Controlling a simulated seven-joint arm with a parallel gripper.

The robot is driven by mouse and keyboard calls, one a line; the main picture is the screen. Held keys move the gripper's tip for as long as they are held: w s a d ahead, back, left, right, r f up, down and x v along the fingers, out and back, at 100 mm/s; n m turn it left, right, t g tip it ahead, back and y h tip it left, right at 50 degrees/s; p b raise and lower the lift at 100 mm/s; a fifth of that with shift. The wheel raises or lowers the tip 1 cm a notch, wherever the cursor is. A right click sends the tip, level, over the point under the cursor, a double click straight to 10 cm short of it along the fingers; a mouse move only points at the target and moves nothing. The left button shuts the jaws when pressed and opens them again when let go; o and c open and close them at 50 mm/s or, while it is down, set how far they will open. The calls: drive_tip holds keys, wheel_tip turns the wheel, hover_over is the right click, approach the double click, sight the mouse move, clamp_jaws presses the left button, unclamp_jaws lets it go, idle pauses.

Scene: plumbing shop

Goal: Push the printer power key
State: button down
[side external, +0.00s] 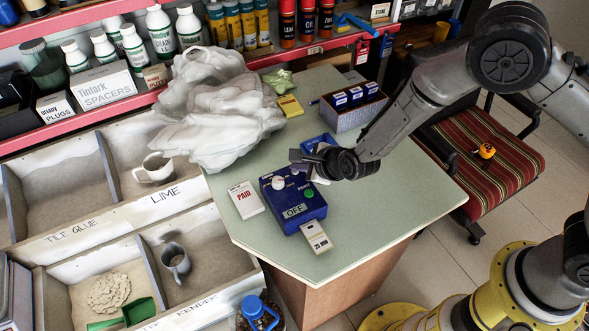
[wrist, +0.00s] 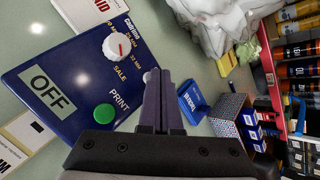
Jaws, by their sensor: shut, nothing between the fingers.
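The printer (side external: 293,203) is a blue box on the green counter, with a white dial, a green button and a display reading OFF. In the wrist view the printer (wrist: 75,65) fills the left side. Its green button (wrist: 103,113), marked PRINT, is left of my fingers, and its white dial (wrist: 117,46) with a red mark is up and left of them. My gripper (side external: 298,161) is shut and empty at the printer's far edge; its fingers (wrist: 157,80) cover part of that edge. I cannot tell whether they touch it. I see no key labelled power.
A PAID card (side external: 246,199) lies left of the printer, and a pale card (side external: 316,237) lies in front. A box of blue packets (side external: 353,105) and a white plastic bundle (side external: 215,105) stand behind. The counter's right side (side external: 420,190) is clear.

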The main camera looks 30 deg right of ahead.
drive_tip(key=shift+r, duration=0.45)
drive_tip(key=shift+r, duration=0.1)
wheel_tip(320, 180, up, 6)
drive_tip(key=shift+f, duration=0.1)
idle(0.5)
